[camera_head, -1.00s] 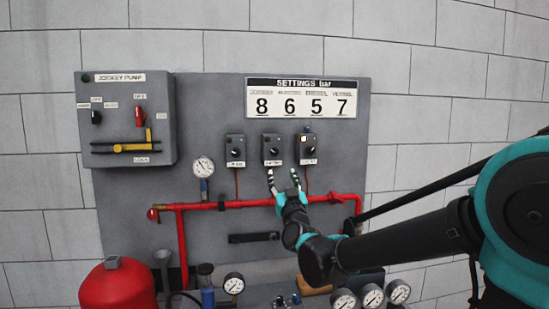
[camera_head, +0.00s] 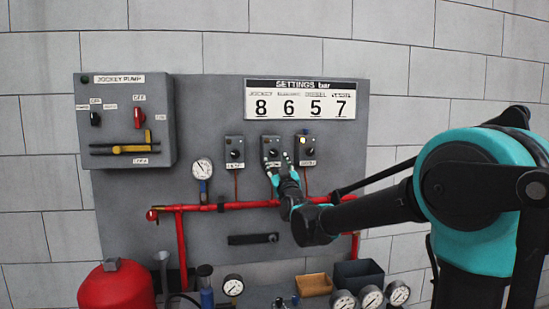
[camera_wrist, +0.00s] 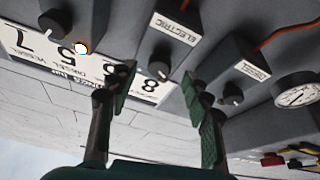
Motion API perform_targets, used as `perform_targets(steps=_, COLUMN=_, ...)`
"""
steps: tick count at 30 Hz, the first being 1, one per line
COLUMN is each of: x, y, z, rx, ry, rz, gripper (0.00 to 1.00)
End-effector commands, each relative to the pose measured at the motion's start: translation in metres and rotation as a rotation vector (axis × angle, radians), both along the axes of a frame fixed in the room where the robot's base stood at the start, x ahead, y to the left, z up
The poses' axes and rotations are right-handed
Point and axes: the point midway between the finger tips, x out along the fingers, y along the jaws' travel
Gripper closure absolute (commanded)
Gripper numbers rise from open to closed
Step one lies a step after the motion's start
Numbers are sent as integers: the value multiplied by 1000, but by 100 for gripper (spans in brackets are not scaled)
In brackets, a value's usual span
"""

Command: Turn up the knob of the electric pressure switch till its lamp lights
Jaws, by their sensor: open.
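The electric pressure switch (camera_head: 271,147) is the middle of three small grey boxes on the panel. In the wrist view its label reads ELECTRIC, and its dark knob (camera_wrist: 162,50) shows beyond the gap between my fingers. No lit lamp is visible on it. My gripper (camera_head: 277,164) is open just below and in front of this switch. The wrist view shows its two green-padded fingers (camera_wrist: 158,92) spread apart, with nothing between the pads. I cannot tell whether a finger touches the box.
A settings board (camera_head: 300,99) reads 8, 6, 5, 7. A red pipe (camera_head: 240,205) runs below, with a gauge (camera_head: 202,168) to the left.

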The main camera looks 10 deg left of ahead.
Motion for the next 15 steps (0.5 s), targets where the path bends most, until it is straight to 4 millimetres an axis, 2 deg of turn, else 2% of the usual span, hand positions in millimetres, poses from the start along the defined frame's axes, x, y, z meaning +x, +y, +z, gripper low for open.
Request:
perform_targets(steps=6, x=25, y=9, z=11, rx=-1, ry=0, rz=0, gripper=50)
perform_targets(steps=15, x=34, y=12, z=14, rx=0, ry=0, rz=0, gripper=50)
